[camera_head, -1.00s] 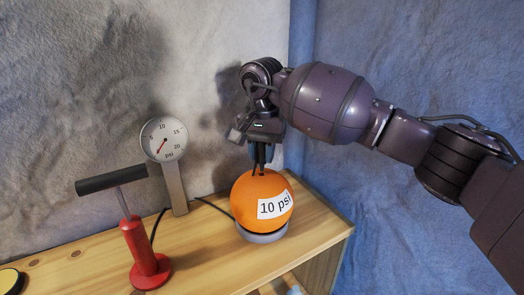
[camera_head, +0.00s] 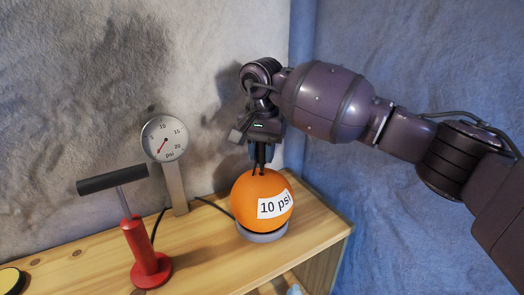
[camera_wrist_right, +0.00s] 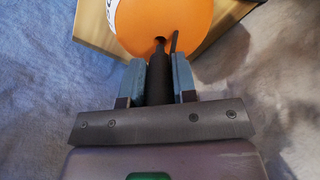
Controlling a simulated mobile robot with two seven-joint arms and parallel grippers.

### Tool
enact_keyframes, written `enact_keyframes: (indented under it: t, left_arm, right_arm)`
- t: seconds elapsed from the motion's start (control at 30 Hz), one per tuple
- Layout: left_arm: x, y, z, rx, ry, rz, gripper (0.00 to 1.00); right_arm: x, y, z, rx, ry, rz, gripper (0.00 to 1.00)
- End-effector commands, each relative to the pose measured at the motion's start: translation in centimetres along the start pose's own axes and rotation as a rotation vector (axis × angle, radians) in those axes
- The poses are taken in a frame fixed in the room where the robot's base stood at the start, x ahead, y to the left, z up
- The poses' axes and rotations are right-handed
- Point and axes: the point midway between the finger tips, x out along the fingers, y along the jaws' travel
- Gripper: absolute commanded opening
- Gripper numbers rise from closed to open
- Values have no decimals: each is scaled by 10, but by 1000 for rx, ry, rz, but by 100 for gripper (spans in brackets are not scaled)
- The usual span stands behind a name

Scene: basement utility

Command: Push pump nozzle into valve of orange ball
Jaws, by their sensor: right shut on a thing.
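The orange ball (camera_head: 248,192) with a "10 psi" label sits on a grey ring stand (camera_head: 262,236) on the wooden shelf. My right gripper (camera_head: 260,166) is directly above the ball, pointing down. In the right wrist view its blue-grey fingers (camera_wrist_right: 169,75) are shut on the black pump nozzle (camera_wrist_right: 158,80). The nozzle's tip meets the top of the orange ball (camera_wrist_right: 185,22) at a dark spot; I cannot tell how deep it sits. A thin dark piece rises beside the tip. The red pump (camera_head: 142,250) with a black handle stands upright at left. My left gripper is not in view.
A round pressure gauge (camera_head: 165,139) on a grey post stands behind the pump, its needle low on the dial. A black hose runs along the shelf (camera_head: 205,255) behind the pump towards the ball. Walls are close behind and to the right.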

Motion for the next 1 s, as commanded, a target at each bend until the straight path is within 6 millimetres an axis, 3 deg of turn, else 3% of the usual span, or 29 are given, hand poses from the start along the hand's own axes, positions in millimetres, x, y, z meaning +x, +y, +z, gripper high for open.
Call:
enact_keyframes:
  t: [1.0]
  left_arm:
    - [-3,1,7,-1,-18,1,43]
  right_arm:
    - [15,0,0,0,1,-1,2]
